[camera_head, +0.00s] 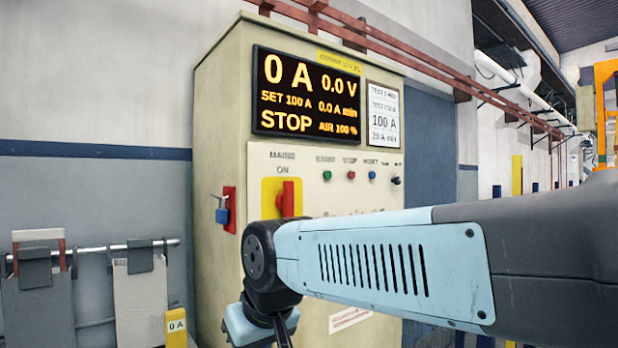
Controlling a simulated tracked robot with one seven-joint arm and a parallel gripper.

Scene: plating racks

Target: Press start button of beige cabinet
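The beige cabinet (222,120) stands in the middle, its front panel facing me and to the right. Its black display (306,93) reads 0 A, 0.0 V, SET 100 A, STOP and AIR 100 %. A row of small controls sits below: a green start button (327,175), a red stop button (351,175), a blue reset button (372,175) and a black knob (396,180). A red mains switch (286,198) on a yellow plate is at their left. My arm crosses in front of the lower panel.
A red bracket with a blue padlock (222,213) sticks out of the cabinet's left side. A metal rail (95,247) with hanging grey plates runs along the wall at left. Red-brown bars (420,62) run above and behind the cabinet. An orange frame (604,105) stands far right.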

